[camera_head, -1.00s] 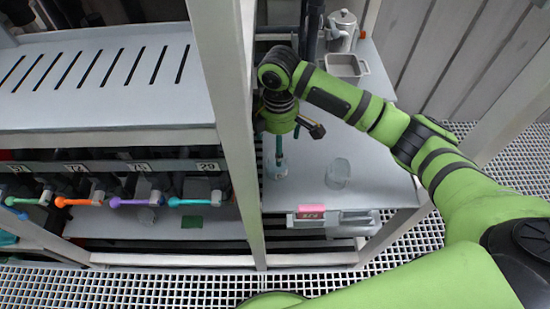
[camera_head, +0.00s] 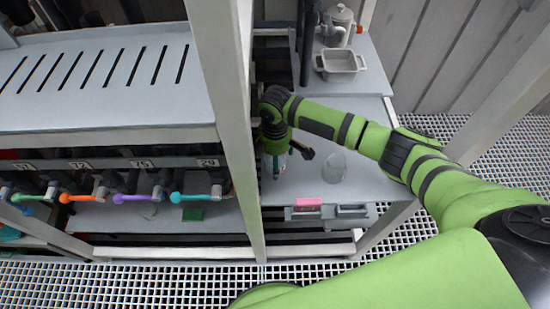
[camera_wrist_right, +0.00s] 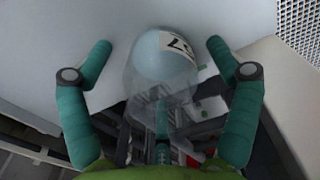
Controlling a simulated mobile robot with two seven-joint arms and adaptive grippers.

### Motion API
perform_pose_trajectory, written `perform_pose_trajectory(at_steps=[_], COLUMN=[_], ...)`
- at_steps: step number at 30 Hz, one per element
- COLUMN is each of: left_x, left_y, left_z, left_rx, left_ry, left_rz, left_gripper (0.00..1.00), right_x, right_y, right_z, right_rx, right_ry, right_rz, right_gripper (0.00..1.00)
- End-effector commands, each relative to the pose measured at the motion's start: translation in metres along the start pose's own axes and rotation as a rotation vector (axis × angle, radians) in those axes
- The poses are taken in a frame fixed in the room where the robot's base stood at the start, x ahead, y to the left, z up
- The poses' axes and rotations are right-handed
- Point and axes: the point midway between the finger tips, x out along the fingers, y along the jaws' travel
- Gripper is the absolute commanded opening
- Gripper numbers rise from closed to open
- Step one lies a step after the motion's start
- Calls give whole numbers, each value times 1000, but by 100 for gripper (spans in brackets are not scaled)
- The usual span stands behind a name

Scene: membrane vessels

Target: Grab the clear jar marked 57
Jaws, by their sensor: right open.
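A clear jar (camera_wrist_right: 160,68) with a white label (camera_wrist_right: 177,45) is between the spread teal fingers of my right gripper (camera_wrist_right: 159,47) in the right wrist view. Gaps show on both sides, so the fingers are not closed on it. The label is turned; a 7 seems to show, but I cannot read the full number. In the head view this jar (camera_head: 275,166) stands on the grey counter, largely hidden by my right gripper (camera_head: 276,148). A second clear jar (camera_head: 334,167) stands to its right, with no number readable. My left gripper is not in view.
A white post (camera_head: 237,130) stands close left of my right gripper. A pink block (camera_head: 308,204) lies on a grey tray at the counter's front edge. A grey pan (camera_head: 341,65) and a metal pot (camera_head: 338,25) are behind. Numbered taps (camera_head: 205,190) line the left.

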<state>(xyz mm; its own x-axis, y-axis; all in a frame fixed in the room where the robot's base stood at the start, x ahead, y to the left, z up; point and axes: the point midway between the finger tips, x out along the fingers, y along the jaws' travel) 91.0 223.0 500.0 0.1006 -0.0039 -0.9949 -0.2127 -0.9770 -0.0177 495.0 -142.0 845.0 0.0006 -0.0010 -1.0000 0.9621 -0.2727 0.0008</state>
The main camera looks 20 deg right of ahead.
Motion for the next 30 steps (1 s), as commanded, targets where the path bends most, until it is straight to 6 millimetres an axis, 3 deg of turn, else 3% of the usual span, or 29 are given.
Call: perform_pose_trajectory(at_steps=[1,5,6,10,11,20,25,28,30], left_x=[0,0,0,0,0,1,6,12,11], left_y=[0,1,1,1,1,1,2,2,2], left_z=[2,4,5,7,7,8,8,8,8], left_rx=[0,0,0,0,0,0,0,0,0], left_ry=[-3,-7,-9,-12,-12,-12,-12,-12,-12], left_rz=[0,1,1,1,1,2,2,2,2], left_gripper=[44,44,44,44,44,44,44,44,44], right_x=[0,0,0,0,0,-4,-21,-41,-47], right_y=[0,0,0,0,0,0,0,2,-9], right_z=[0,0,0,0,0,0,0,0,10], right_rx=[0,0,0,0,0,0,-1,-1,0], right_ry=[0,0,0,0,0,1,3,4,1], right_rz=[0,0,-1,-1,-1,0,1,5,-1], right_gripper=[82,30,27,26,21,21,21,21,21])
